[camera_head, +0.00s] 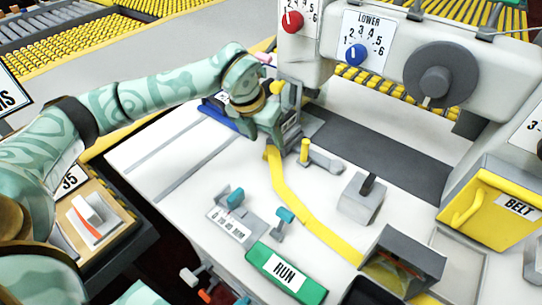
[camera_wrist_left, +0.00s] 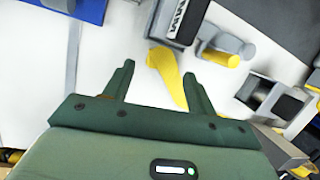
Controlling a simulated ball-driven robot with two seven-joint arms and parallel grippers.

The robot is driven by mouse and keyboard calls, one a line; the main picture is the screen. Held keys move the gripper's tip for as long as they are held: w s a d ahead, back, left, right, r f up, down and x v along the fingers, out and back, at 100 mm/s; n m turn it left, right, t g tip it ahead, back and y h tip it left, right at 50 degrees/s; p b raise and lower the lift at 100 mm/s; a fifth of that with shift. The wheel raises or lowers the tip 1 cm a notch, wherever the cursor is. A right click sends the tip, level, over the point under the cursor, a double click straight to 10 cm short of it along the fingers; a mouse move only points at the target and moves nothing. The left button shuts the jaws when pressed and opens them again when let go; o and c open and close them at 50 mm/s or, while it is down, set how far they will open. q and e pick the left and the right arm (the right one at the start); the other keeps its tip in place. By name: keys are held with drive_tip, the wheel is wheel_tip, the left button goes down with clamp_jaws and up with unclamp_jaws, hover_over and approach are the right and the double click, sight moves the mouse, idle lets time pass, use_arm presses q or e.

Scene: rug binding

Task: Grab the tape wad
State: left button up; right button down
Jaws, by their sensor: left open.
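A yellow tape strip (camera_head: 302,207) runs over the white machine bed from below my left gripper towards the dark chute at the lower right. Its upper end looks broad and bunched in the left wrist view (camera_wrist_left: 163,62); I cannot tell for sure whether this is the tape wad. My left gripper (camera_head: 280,143) is over that end. In the left wrist view its two fingers (camera_wrist_left: 159,72) are apart, with the yellow end between and just beyond the tips. Nothing is visibly held. The head view hides most of the finger gap. My right gripper is not in view.
The sewing head (camera_head: 428,77) rises behind. A grey block with a lever (camera_head: 362,199), teal switches (camera_head: 285,216) and a green RUN panel (camera_head: 286,273) stand nearer. The left bed is clear.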

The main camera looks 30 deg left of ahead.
sight(268, 151)
use_arm(q)
drive_tip(key=b+x, duration=0.1)
drive_tip(key=x, duration=0.1)
drive_tip(key=b+x, duration=0.1)
drive_tip(key=x, duration=0.2)
drive_tip(key=shift+s+a+f, duration=0.15)
drive_tip(key=shift+a+f, duration=0.05)
drive_tip(key=shift+r, duration=0.15)
drive_tip(key=c, duration=1.1)
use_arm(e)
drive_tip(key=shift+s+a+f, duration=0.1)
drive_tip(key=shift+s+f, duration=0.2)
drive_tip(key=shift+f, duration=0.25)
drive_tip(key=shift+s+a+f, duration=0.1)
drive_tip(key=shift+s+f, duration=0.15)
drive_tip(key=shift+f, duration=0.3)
